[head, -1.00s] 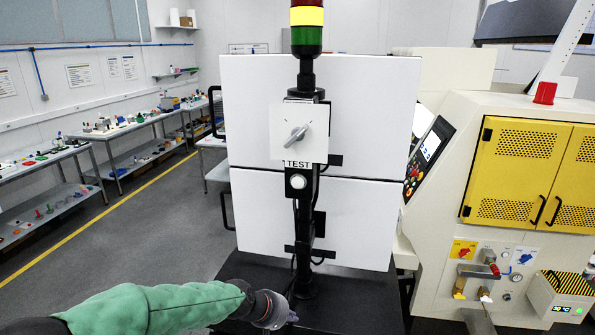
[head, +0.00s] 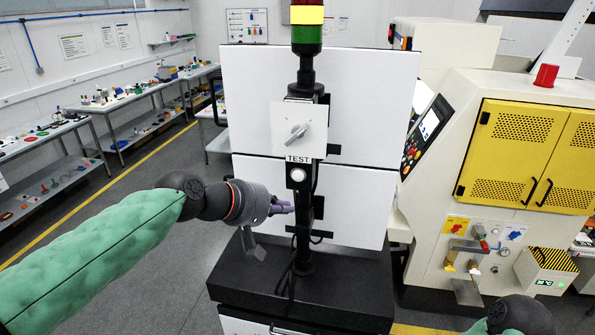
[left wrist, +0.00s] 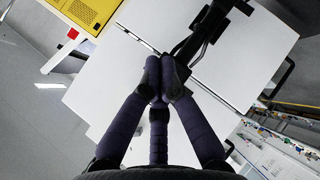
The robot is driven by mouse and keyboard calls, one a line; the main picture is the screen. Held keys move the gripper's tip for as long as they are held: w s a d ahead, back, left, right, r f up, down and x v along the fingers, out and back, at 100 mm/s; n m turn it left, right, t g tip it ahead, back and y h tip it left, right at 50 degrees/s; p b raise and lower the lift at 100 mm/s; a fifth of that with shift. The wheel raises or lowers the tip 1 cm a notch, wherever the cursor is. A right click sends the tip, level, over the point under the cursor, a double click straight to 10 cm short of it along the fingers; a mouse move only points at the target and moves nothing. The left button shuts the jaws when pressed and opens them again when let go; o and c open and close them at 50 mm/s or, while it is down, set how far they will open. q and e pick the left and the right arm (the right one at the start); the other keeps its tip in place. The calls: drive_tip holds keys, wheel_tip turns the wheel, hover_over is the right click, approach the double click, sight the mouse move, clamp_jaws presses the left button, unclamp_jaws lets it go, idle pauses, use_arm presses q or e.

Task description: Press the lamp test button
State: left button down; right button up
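The lamp test button (head: 298,175) is a round white button in a black housing, just under a label reading TEST (head: 298,159). It sits on the black post (head: 305,262) in front of white panels. My left gripper (head: 290,208) is below and slightly left of the button, apart from it, with its fingers pointing right toward the post. In the left wrist view, the dark fingers of the left gripper (left wrist: 160,82) meet at their tips with nothing visible between them. I cannot make out the button in that view. My right gripper is out of view.
A rotary knob (head: 297,132) on a white plate is above the label, and a stack light (head: 307,28) tops the post. The black base (head: 330,285) is below. A cream machine with yellow doors (head: 530,155) stands right; benches (head: 130,100) line the left wall.

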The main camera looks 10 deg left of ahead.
sight(298, 176)
use_arm(q)
drive_tip(key=shift+r, duration=0.15)
drive_tip(key=shift+w+d+p, duration=0.15)
drive_tip(key=shift+w+p, duration=0.8)
drive_tip(key=shift+w, duration=3.45)
drive_tip(key=shift+w, duration=0.1)
drive_tip(key=shift+w, duration=0.35)
drive_tip(key=shift+w, duration=0.3)
drive_tip(key=shift+s, duration=0.8)
